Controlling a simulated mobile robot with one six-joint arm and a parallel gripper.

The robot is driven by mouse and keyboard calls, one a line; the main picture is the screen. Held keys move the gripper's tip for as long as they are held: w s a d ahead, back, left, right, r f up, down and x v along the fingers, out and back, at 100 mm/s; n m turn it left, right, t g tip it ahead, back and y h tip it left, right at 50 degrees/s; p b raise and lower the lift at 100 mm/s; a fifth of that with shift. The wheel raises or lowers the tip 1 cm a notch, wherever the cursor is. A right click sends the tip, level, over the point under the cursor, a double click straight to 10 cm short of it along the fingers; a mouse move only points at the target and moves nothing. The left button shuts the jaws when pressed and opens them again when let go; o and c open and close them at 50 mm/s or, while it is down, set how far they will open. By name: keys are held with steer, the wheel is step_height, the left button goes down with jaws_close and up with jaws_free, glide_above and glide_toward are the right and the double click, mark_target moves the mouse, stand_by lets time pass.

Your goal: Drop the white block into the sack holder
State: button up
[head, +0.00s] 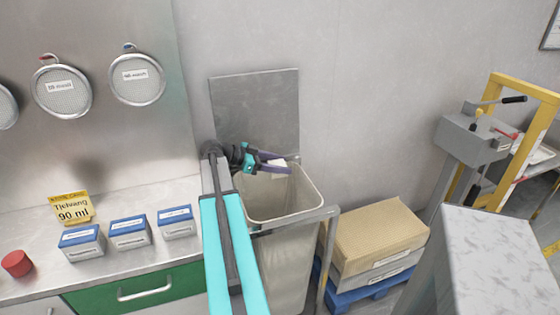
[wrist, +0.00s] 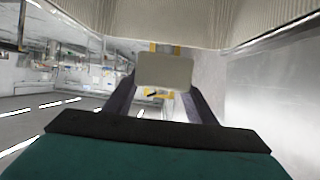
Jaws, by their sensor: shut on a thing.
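The white block (wrist: 164,71) is held between the two dark fingers of my gripper (wrist: 162,95) in the wrist view. In the head view my gripper (head: 274,166) is shut on the white block (head: 279,164), partly covered by the fingers. Both are at the open top of the sack holder (head: 322,213), near its back left part. The holder is a metal frame with a pale sack (head: 280,262) hanging in it, mouth open upward. How far the block is above the rim is hard to tell.
A grey plate (head: 255,108) is on the wall behind the sack. A steel counter (head: 120,198) with several blue-topped boxes (head: 130,232) and a red cap (head: 16,264) is to the left. Cardboard boxes (head: 378,232) on a blue pallet (head: 360,288) stand to the right.

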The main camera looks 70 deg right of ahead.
steer(key=shift+f, duration=2.2)
steer(key=o, duration=1.2)
steer(key=b+v, duration=0.2)
steer(key=v, duration=1.1)
steer(key=shift+w+a+r+b, duration=0.2)
steer(key=shift+w+r+b, duration=0.05)
steer(key=shift+w+b, duration=0.05)
